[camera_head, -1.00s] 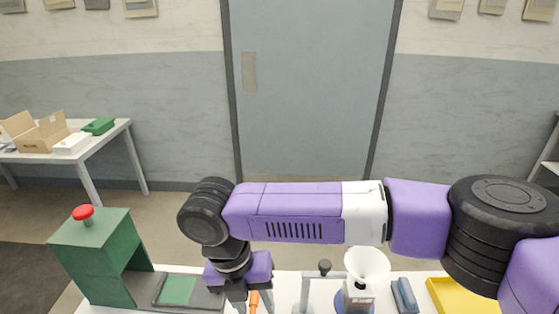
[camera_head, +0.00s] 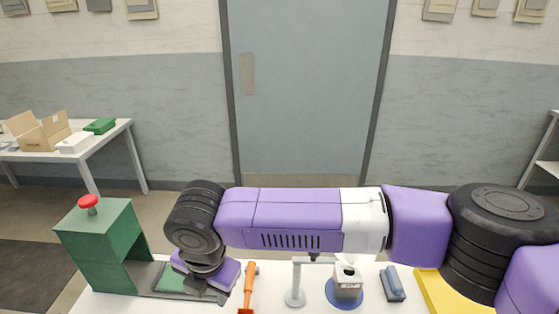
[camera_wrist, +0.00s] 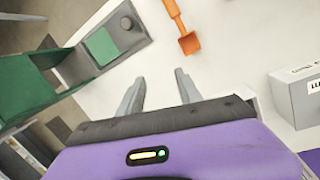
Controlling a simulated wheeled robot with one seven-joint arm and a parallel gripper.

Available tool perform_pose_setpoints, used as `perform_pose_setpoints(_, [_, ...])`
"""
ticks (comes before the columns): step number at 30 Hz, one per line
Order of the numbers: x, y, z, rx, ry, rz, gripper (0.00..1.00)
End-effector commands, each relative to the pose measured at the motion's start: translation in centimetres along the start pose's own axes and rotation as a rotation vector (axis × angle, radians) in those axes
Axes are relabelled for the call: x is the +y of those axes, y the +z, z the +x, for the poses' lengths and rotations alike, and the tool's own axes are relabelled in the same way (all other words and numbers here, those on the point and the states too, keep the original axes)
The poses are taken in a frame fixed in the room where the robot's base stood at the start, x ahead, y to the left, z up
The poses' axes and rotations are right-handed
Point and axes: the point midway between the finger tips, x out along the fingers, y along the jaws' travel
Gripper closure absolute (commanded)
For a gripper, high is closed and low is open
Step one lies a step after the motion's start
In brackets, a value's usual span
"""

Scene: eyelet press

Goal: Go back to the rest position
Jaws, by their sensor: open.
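My gripper (camera_wrist: 158,92) shows in the wrist view with its two grey fingers apart and nothing between them, over the white table. In the head view my purple arm reaches leftward across the table, and its wrist end is beside the green press (camera_head: 105,240); the fingers are hard to make out there. The press has a red knob (camera_head: 88,202) on top and a grey base with a green pad (camera_wrist: 101,46). An orange-handled tool (camera_head: 248,285) lies right of the wrist; its orange end also shows in the wrist view (camera_wrist: 189,43), beyond the fingers.
On the table (camera_head: 215,306) stand a grey stand (camera_head: 295,298), a labelled container on a blue disc (camera_head: 348,283), a blue-grey block (camera_head: 392,284) and a yellow tray (camera_head: 447,298). A side table (camera_head: 100,152) holds boxes at the back left. A closed door (camera_head: 310,90) is behind.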

Motion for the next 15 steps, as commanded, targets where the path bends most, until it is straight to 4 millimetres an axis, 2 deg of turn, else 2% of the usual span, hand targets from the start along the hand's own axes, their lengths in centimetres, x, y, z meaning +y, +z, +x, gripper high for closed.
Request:
perform_pose_setpoints(5, [5.4,-3.9,-0.6,0.073,0.226,0.105,0.58])
perform_pose_setpoints(8, [9.0,-7.0,-1.9,0.159,0.386,0.19,0.58])
perform_pose_setpoints(12, [13.8,-11.3,-5.4,0.331,0.63,0.344,0.58])
perform_pose_setpoints(15, [16.1,-13.3,-8.7,0.466,0.791,0.466,0.58])
